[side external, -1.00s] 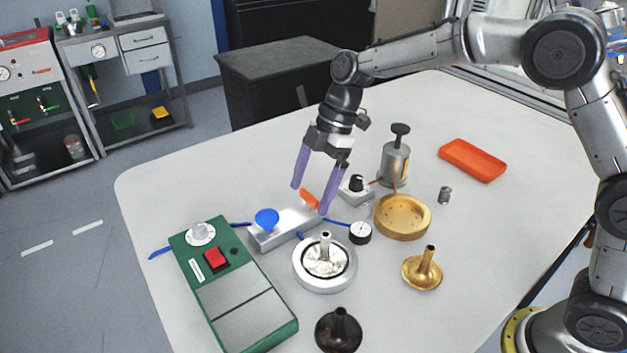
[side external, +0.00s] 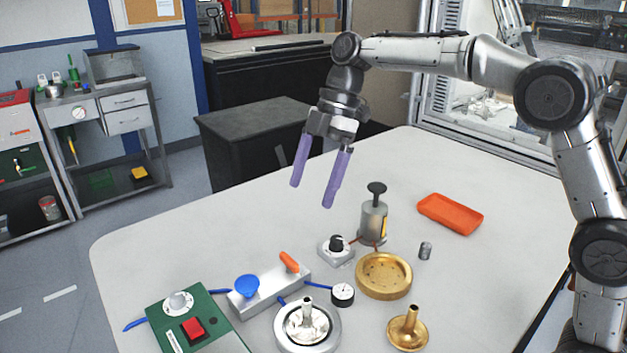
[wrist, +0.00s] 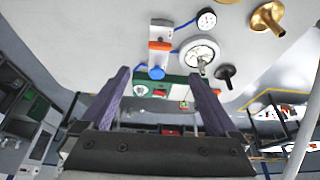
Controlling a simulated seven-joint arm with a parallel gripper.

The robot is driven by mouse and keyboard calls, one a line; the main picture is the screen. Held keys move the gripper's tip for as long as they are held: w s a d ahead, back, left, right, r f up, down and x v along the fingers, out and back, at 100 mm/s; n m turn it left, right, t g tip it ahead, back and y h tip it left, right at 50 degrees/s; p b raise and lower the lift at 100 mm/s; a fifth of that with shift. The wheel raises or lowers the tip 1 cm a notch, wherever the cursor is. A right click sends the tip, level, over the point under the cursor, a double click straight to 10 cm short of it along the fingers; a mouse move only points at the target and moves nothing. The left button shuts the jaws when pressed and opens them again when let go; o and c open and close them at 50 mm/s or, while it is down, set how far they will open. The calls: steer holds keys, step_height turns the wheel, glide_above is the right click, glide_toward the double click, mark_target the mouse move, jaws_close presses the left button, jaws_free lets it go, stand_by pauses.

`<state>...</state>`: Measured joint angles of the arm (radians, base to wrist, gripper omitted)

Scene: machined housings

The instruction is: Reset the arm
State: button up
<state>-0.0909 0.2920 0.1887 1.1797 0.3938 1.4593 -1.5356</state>
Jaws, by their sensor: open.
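My gripper (side external: 316,180) is open and empty, with two purple fingers pointing down. In the side view it hangs above the table (side external: 200,215), behind the grey valve block. The grey valve block (side external: 270,286) carries an orange lever (side external: 289,262) and a blue knob (side external: 247,286). In the wrist view the fingers (wrist: 158,95) are spread apart, and the block's orange lever (wrist: 160,46) and blue knob (wrist: 157,73) show beyond them. Nothing is between the fingertips.
A green control box (side external: 226,338), silver round housing (side external: 334,333), gauge (side external: 342,294), brass dish (side external: 384,288), brass funnel part (side external: 407,334), grey pump cylinder (side external: 372,224) and orange tray (side external: 450,214) stand on the table. The table's left back area is clear.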

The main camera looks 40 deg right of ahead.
steer(key=s+d+r+m+t, duration=0.1)
steer(key=s+d+r, duration=0.15)
steer(key=s, duration=0.25)
steer(key=s+d+r+m+t+h, duration=0.1)
steer(key=s+r, duration=0.2)
steer(key=s, duration=0.2)
steer(key=s+d+r+m+t, duration=0.1)
steer(key=s+d+r, duration=0.15)
steer(key=s, duration=0.25)
steer(key=s+d+f+m+t+h, duration=0.1)
steer(key=s+d+f+m, duration=0.2)
steer(key=s+f+m, duration=0.3)
steer(key=s+d+f+m+t+h, duration=0.1)
steer(key=s+d+f+m+h, duration=0.1)
steer(key=s+f+m, duration=0.5)
steer(key=shift+s+d+f+m+t, duration=0.3)
steer(key=shift+s+d+m, duration=0.15)
steer(key=shift+d+m, duration=0.5)
